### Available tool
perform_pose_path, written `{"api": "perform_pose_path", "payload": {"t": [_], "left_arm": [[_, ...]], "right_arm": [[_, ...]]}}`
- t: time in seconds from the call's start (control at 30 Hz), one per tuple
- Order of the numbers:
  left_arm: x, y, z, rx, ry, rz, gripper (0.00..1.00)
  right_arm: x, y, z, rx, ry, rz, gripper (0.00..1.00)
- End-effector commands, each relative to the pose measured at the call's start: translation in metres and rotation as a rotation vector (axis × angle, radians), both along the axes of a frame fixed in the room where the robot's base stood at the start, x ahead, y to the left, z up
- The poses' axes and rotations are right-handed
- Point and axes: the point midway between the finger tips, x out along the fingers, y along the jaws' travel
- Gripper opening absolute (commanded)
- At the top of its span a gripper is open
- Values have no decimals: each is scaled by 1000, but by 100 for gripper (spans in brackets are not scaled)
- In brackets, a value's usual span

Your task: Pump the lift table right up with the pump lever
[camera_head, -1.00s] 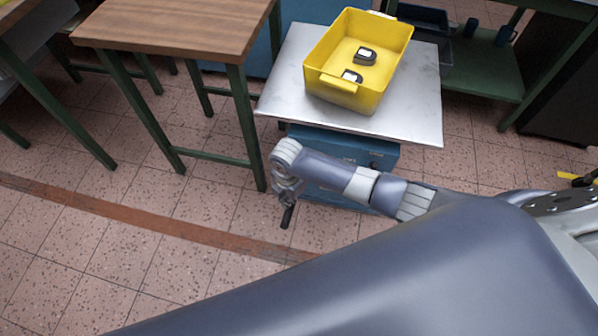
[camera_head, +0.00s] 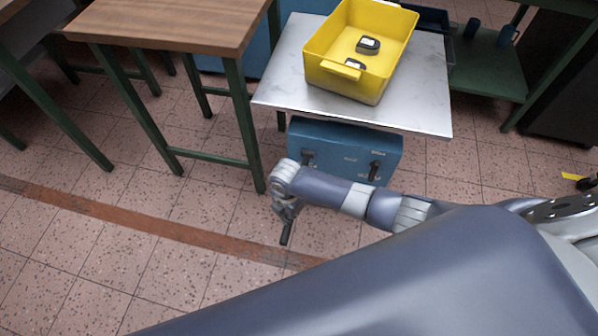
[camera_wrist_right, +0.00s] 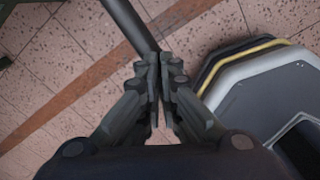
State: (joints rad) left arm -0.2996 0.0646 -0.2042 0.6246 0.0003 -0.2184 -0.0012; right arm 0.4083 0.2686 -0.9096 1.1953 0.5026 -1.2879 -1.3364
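The lift table has a silver top (camera_head: 420,95), which stands above a blue base box (camera_head: 345,150) in the head view. A yellow crate (camera_head: 345,82) with dark, pale-topped items sits on the top. My right gripper (camera_head: 287,213) is in front of the blue box, low over the floor. In the right wrist view, the gripper (camera_wrist_right: 158,75) is closed around a dark round bar, the pump lever (camera_wrist_right: 127,25). The lever's dark end (camera_head: 286,234) shows below the gripper in the head view. My arm hides part of the lever and the box's lower part. My left gripper is out of view.
A wooden-topped bench (camera_head: 165,25) with green legs stands left of the lift table. A green shelf unit (camera_head: 490,70) with dark cups and a dark bin is behind at right. The tiled floor in front is clear, crossed by a brown strip (camera_head: 150,225).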

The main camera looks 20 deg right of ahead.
Motion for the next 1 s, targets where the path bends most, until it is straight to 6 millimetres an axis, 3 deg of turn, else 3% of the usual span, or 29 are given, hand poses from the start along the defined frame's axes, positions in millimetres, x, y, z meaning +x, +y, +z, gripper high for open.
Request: {"api": "perform_pose_path", "payload": {"t": [0.03,0.07,0.27,0.53,1.0], "left_arm": [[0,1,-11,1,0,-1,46],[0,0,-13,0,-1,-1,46],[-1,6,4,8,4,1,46],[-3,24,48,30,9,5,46],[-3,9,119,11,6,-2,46]], "right_arm": [[-7,-7,-18,-17,15,-1,0],[-7,-7,-22,-16,14,-1,0],[-4,-7,-2,-15,12,-2,0],[4,-8,47,-6,6,-2,0],[17,-15,126,-3,4,-2,0]]}}
